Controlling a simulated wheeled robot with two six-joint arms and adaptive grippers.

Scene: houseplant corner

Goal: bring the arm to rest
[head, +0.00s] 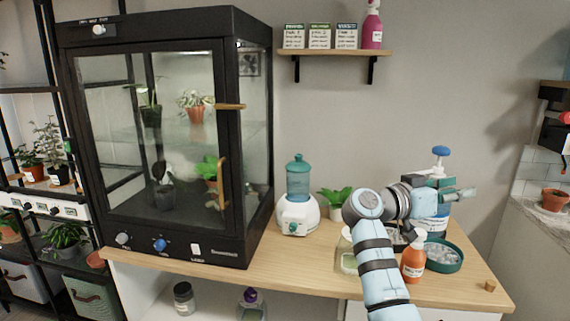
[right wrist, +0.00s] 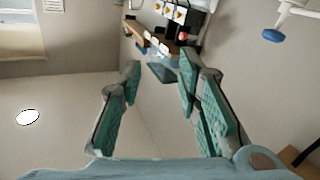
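My right arm rises from the lower right of the head view and bends over the wooden bench. My right gripper (head: 462,190) points to the right in the head view, above the bench's right part and in front of a bottle with a blue pump (head: 441,151). In the right wrist view the fingers of this gripper (right wrist: 158,74) with green pads stand apart, with nothing between them. The blue pump top also shows there (right wrist: 272,35), clear of the fingers. My left gripper is in neither view.
The bench (head: 330,262) holds a glass cabinet (head: 150,50), a teal-topped humidifier (head: 297,182), a leafy plant (head: 334,202), an orange bottle (head: 413,258) and a round green tray (head: 459,264). The last two are close to my arm. A shelf (head: 335,53) hangs above.

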